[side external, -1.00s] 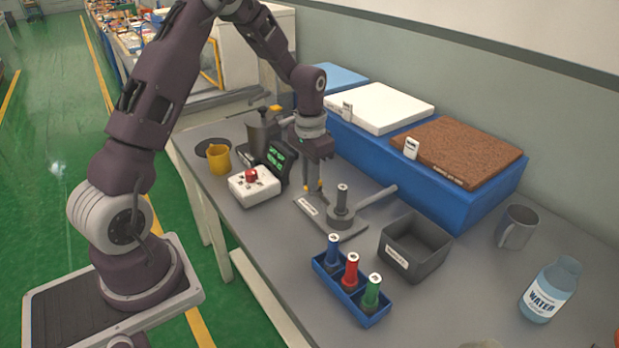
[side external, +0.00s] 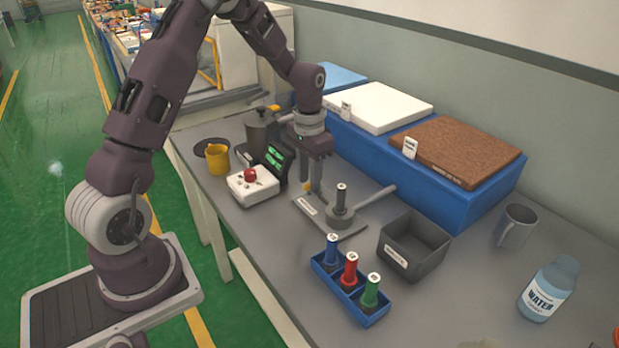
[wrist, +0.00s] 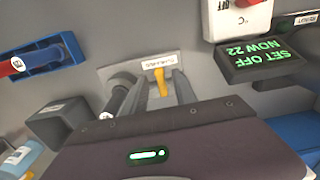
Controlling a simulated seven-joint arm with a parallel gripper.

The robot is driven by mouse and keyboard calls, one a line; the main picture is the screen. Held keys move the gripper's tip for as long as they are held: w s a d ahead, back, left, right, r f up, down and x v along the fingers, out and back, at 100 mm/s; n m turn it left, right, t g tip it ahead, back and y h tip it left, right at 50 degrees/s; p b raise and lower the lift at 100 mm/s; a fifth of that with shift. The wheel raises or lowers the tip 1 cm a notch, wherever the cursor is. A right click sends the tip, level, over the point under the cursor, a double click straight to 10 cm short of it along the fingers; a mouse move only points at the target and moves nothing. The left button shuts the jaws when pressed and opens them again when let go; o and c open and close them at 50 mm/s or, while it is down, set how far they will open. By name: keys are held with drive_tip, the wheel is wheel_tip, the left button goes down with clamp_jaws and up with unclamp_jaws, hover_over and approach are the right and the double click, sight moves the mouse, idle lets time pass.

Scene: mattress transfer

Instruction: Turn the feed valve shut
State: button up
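A small yellow lever (wrist: 161,82) stands on a labelled plate (wrist: 140,69), seen in the wrist view; I take it for the feed valve, but the label is too small to read. In the side view the lever (side external: 307,187) is partly hidden by my fingers. My gripper (wrist: 162,92) points down at the plate, with one finger on each side of the lever. A gap seems to show on both sides, so the fingers look open around it. Contact with the lever cannot be made out. The same plate (side external: 330,224) carries a round holder with a dark vial (side external: 341,198) and a grey bar.
A grey bin (side external: 415,250) and blue vial rack (side external: 356,300) stand in front. A blue block (side external: 475,208) lines the back.

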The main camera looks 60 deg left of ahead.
wheel_tip(320, 180, up, 7)
drive_tip(key=shift+f, duration=0.2)
drive_tip(key=shift+r, duration=0.1)
